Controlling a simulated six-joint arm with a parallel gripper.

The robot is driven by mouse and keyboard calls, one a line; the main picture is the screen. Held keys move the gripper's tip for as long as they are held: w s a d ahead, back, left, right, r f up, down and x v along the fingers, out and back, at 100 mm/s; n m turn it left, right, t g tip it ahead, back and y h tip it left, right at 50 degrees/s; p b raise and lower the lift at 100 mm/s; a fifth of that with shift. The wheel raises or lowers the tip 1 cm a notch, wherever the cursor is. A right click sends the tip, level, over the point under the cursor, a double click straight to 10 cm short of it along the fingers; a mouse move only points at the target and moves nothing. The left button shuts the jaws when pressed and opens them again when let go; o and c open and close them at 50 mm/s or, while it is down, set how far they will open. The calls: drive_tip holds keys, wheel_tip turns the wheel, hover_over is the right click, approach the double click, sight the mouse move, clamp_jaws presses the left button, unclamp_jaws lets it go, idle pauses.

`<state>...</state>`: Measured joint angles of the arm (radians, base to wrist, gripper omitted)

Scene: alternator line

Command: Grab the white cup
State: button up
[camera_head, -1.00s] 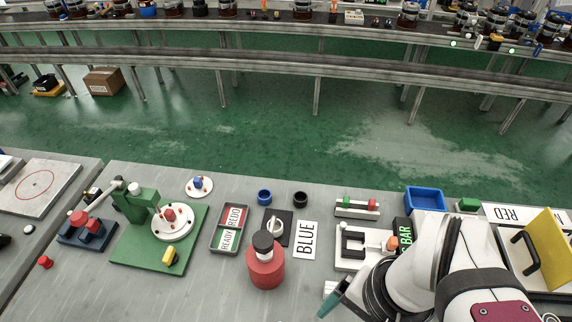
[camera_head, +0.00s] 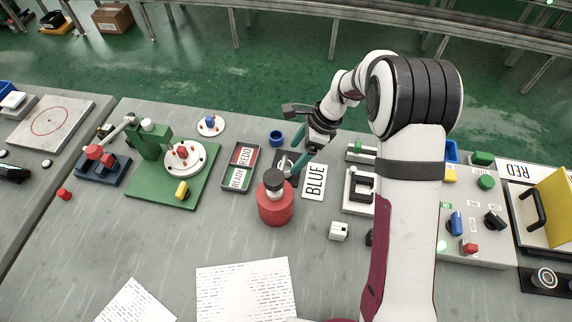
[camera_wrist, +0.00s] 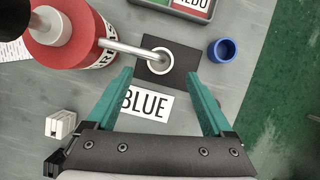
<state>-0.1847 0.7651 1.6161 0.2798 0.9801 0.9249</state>
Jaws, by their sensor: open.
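The white cup (camera_wrist: 166,67) appears from above as a white ring standing on a black mat (camera_wrist: 182,77) in the wrist view. A metal spout (camera_wrist: 128,49) from the red canister (camera_wrist: 80,58) reaches over the cup and hides part of its opening. My gripper (camera_wrist: 160,79) is open and empty, with one teal finger to each side, pointing toward the cup. The fingertips appear short of the cup in the wrist view.
A blue cup (camera_wrist: 222,50) stands right of the mat in the wrist view. The BLUE card (camera_wrist: 147,104) lies between my fingers in that view. A divided REDO/READY tray (camera_head: 229,187) lies left of the canister.

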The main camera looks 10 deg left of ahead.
sight(288, 164)
drive_tip(key=x, duration=0.5)
drive_tip(key=shift+a+f, duration=0.15)
drive_tip(key=shift+f, duration=0.1)
clamp_jaws()
